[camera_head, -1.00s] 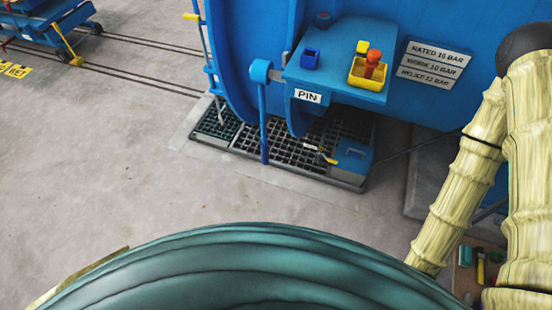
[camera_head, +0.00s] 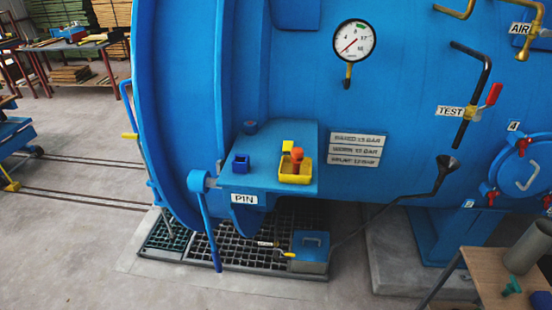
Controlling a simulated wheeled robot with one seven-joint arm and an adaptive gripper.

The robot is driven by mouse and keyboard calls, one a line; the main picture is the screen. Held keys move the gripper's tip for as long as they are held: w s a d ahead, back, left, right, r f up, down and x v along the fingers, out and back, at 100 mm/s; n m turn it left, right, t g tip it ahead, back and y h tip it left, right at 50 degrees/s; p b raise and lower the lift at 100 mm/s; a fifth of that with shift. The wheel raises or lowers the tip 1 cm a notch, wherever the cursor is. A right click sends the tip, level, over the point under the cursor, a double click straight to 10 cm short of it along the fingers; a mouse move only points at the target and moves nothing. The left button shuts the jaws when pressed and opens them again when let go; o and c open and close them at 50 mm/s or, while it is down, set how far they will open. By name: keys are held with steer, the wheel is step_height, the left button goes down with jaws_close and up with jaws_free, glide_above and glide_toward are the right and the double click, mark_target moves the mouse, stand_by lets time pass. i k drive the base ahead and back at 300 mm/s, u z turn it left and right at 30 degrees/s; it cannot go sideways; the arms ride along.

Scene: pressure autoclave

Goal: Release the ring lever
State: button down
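A blue lever (camera_head: 208,225) hangs down from a round pivot at the left of the shelf with the PIN label (camera_head: 244,198), at the front of the big blue autoclave (camera_head: 290,85). It slants slightly, its lower end over the floor grating. A second blue bar with a yellow grip (camera_head: 130,136) stands at the left edge of the vessel's ring (camera_head: 165,100). No label tells which of these is the ring lever. My gripper is not in view, and nothing of my arm shows in this frame.
The shelf (camera_head: 280,140) holds a yellow tray (camera_head: 295,170) with an orange-red knob and a small blue holder (camera_head: 240,163). A pressure gauge (camera_head: 354,40) and TEST valve (camera_head: 475,100) sit on the vessel. A table (camera_head: 500,280) stands lower right.

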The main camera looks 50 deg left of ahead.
mark_target(197, 178)
steer(key=z, duration=0.8)
steer(key=k, duration=0.2)
steer(key=u, duration=2.7)
